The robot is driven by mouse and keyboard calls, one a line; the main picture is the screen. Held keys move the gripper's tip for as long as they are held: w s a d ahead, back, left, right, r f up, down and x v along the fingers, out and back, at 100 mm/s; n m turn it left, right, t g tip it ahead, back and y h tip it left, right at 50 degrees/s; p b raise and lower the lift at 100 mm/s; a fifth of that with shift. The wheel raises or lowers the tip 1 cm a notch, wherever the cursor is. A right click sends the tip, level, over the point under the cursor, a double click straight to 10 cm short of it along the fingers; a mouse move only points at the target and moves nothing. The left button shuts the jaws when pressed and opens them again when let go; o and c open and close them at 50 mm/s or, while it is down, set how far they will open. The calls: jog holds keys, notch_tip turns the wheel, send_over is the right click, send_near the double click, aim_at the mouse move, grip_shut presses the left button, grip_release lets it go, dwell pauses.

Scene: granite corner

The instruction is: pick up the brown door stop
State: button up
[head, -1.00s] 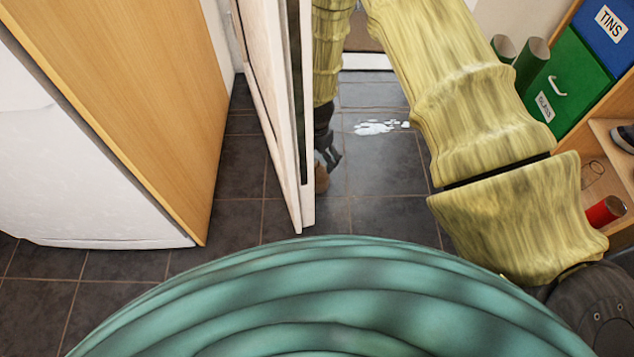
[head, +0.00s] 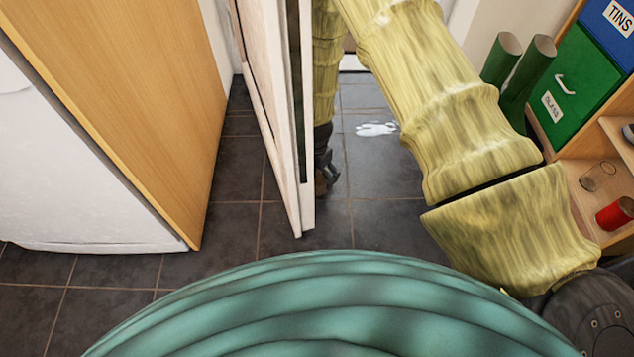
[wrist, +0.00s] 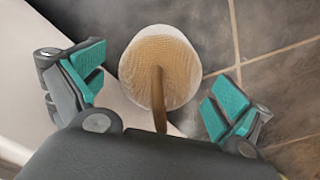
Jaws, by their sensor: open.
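The brown door stop (wrist: 178,62) shows in the wrist view as a rounded, light brown block with a darker brown strap or strip running down toward me. It lies between the two teal-padded fingers of my gripper (wrist: 155,92), which is open, with a gap visible on each side. In the head view my gripper (head: 329,172) is low over the floor beside the door's edge. Only a small brown bit of the door stop (head: 320,187) shows there; the rest is hidden behind the gripper and door.
A white door (head: 306,215) stands close on the left of my gripper. A white spill or patch (head: 376,129) lies on the dark tiles (head: 385,175). Green boots (head: 525,85), bins (head: 572,85) and a shelf with a red can (head: 615,213) stand at the right.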

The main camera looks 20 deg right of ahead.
notch_tip(320, 180, down, 2)
jog(key=shift+f+b, duration=0.1)
jog(key=shift+b, duration=0.25)
jog(key=c, duration=1.8)
jog(key=shift+o, duration=0.2)
jog(key=shift+r, duration=0.3)
